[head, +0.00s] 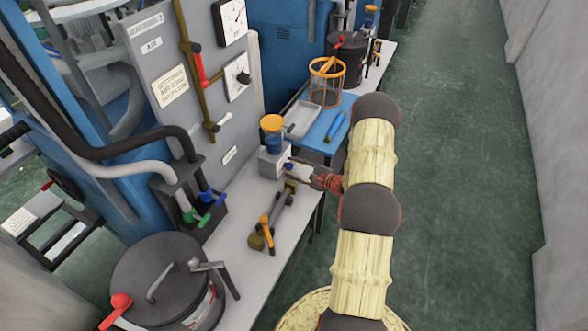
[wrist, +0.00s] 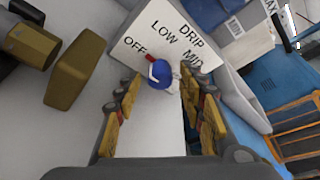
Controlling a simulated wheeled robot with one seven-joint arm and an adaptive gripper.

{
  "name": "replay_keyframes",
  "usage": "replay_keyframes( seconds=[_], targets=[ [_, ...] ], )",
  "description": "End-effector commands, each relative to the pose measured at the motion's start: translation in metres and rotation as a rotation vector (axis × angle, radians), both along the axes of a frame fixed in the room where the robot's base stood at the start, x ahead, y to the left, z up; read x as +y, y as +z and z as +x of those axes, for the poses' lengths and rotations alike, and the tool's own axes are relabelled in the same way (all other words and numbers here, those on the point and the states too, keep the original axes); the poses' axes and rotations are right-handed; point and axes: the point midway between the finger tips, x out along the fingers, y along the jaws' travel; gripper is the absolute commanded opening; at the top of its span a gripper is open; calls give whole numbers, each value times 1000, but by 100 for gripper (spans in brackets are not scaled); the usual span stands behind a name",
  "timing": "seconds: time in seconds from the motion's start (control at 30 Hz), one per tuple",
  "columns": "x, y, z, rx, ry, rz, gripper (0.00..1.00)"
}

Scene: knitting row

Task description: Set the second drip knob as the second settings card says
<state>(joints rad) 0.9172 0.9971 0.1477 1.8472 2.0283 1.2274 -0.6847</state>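The drip knob (wrist: 159,72) is blue with a red pointer, on a white plate (wrist: 140,28) marked OFF, LOW, MID and DRIP in the wrist view. The pointer (wrist: 150,58) points up and left, between OFF and LOW. My gripper (wrist: 162,88) is open, its yellow-padded fingers on either side of the knob with gaps. In the head view, my gripper (head: 292,168) is at the white block (head: 269,163) under the orange-capped oil cup (head: 271,126). A cream card (head: 171,87) hangs on the grey panel; its text is too small to read.
A brass-coloured fitting with an orange lever (head: 267,230) lies in front on the bench. Beyond the block are a grey tray (head: 301,119), a blue mat (head: 318,143) and an orange wire basket (head: 326,82). A dark pot (head: 150,280) stands near. The green floor right is clear.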

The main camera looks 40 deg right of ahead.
Motion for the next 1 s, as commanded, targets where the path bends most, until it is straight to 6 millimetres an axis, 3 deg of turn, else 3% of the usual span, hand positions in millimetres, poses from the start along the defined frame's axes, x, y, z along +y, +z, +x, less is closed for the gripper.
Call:
replay_keyframes(
  seconds=[0.63, 1.0],
  targets=[
    [0, 0, 0, 1, 1, 0, 1],
    [0, 1, 0, 17, 2, 38, 0]
  ],
)
